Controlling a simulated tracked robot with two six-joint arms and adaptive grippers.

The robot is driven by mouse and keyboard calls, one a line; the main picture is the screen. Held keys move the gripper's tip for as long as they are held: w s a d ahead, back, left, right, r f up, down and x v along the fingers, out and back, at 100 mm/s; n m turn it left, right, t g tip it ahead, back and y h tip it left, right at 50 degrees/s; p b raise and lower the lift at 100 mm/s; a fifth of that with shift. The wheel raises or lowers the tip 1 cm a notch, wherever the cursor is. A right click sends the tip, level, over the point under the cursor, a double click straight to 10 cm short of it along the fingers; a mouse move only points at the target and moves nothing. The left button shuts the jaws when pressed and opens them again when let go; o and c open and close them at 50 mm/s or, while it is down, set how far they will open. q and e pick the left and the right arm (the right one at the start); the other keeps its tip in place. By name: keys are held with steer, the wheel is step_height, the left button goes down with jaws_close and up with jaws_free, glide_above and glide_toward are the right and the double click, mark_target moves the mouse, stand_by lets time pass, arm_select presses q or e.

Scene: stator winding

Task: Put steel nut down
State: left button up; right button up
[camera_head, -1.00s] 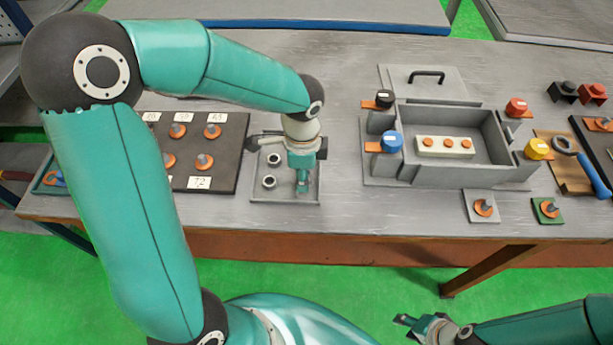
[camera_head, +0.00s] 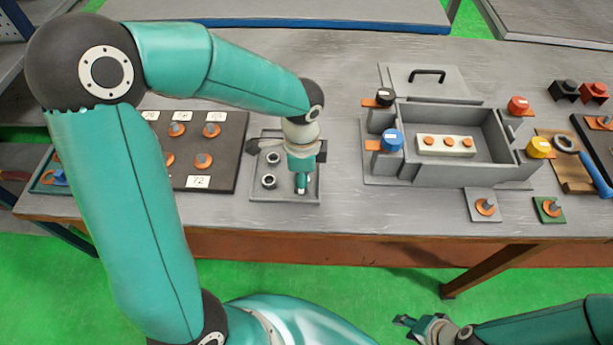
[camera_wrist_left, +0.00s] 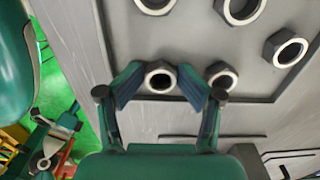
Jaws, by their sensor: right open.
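My left gripper (camera_head: 302,190) points down over the right part of a small grey tray (camera_head: 311,198). In the left wrist view its fingertips (camera_wrist_left: 161,84) press both sides of a dark steel nut (camera_wrist_left: 160,77) with a bright ring. I cannot tell whether this nut touches the tray floor. Other steel nuts lie in the tray, two at its left, an upper one (camera_head: 273,158) and a lower one (camera_head: 269,182). Another nut (camera_wrist_left: 222,75) sits close beside the right finger. My right gripper (camera_head: 407,322) is open and empty in front of the table, low in the head view.
A dark board (camera_head: 225,160) with labelled orange pieces lies left of the tray. A grey box fixture (camera_head: 455,178) with coloured knobs stands to the right. The grey table (camera_head: 345,215) is clear between tray and fixture. A blue-handled tool (camera_head: 597,175) lies far right.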

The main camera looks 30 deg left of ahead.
arm_select(q)
steer(key=shift+r+p, duration=0.45)
steer(key=shift+r, duration=0.05)
step_height(320, 180, up, 12)
steer(key=shift+p, duration=0.3)
